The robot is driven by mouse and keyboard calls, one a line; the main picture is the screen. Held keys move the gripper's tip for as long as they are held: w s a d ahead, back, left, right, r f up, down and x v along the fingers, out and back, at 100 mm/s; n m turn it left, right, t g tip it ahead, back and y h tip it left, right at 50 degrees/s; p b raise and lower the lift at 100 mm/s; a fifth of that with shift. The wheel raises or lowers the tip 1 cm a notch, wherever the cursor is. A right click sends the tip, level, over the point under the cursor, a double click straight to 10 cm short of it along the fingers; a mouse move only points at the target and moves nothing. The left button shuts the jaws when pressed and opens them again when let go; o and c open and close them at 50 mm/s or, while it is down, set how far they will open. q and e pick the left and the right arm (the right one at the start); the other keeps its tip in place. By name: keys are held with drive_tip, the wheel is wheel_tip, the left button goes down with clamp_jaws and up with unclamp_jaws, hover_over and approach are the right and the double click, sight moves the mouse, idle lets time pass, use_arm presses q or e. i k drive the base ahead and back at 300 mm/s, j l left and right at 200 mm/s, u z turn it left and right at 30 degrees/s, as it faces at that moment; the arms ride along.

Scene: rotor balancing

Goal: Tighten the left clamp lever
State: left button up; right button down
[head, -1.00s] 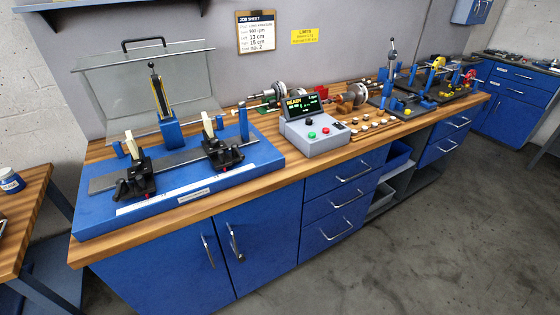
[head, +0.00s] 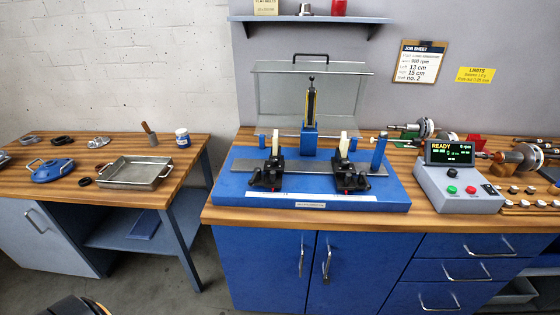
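The blue balancing stand (head: 230,190) sits on the long wooden bench, with a grey rail across it. The left black clamp block (head: 268,178) stands on the rail, with a cream upright piece (head: 275,143) and a small red spot low on its front. I cannot make out the lever's exact position or how tight it is. A similar right clamp block (head: 346,178) with its own cream upright (head: 343,144) stands to its right. No rotor shows on the two blocks. Neither gripper is in view.
A clear guard (head: 265,95) with a black handle stands behind the stand. A grey control box (head: 455,190) reading READY is to the right, near rotors. A side table (head: 120,195) at left holds a metal tray (head: 135,172). A gap of floor separates the tables.

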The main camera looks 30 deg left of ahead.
sight(257, 176)
drive_tip(key=u, duration=1)
